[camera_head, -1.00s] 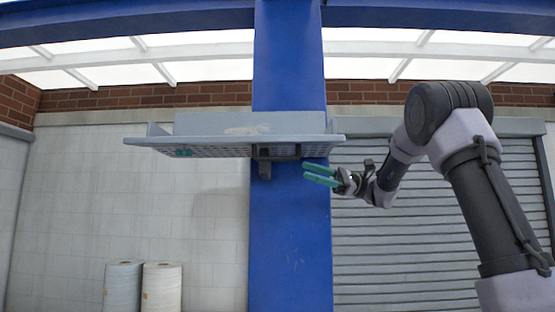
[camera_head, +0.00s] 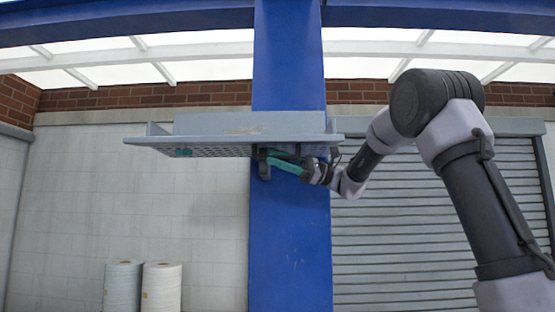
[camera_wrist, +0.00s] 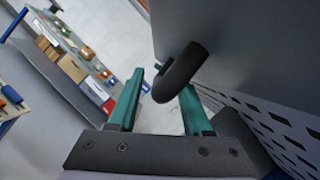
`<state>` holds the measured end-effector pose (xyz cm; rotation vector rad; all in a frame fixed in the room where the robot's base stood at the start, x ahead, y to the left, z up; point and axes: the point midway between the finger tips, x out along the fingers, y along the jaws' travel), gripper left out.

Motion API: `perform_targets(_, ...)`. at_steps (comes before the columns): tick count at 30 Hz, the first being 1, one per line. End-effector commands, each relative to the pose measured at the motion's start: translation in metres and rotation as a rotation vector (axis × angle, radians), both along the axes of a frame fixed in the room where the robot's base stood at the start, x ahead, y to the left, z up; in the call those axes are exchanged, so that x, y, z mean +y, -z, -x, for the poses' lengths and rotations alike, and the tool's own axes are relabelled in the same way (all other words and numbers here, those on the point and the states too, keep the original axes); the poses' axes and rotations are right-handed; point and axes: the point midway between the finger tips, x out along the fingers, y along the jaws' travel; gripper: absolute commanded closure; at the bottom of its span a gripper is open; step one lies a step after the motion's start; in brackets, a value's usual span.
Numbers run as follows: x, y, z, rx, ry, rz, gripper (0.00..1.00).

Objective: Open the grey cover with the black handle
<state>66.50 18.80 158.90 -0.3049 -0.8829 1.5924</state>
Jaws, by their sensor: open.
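The grey cover (camera_head: 230,148) is a wide, flat panel with a perforated underside, level in front of the blue pillar. Its black handle (camera_head: 264,168) hangs under its right part, beside my gripper. My gripper (camera_head: 283,161) has green fingers and reaches under the cover from the right. In the wrist view, the rounded end of the black handle (camera_wrist: 180,72) shows between the two open fingers of my gripper (camera_wrist: 163,84). I cannot tell whether the fingers touch the handle. The cover's grey face and slots (camera_wrist: 280,60) fill the right side there.
The blue pillar (camera_head: 290,240) stands behind the cover. Two white rolls (camera_head: 143,287) stand at lower left. A grey roller shutter (camera_head: 420,230) is behind my arm. Shelves with boxes (camera_wrist: 72,66) show at left in the wrist view. The space below the cover looks clear.

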Motion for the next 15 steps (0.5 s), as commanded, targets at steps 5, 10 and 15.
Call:
perform_targets(5,0.0003,-0.0001,0.0001,0.0,0.0,0.0,0.5)
perform_targets(10,0.0002,0.0,0.0,0.0,0.0,0.0,1.0)
perform_targets(15,0.0002,0.0001,0.0001,0.0,0.0,0.0,1.0)
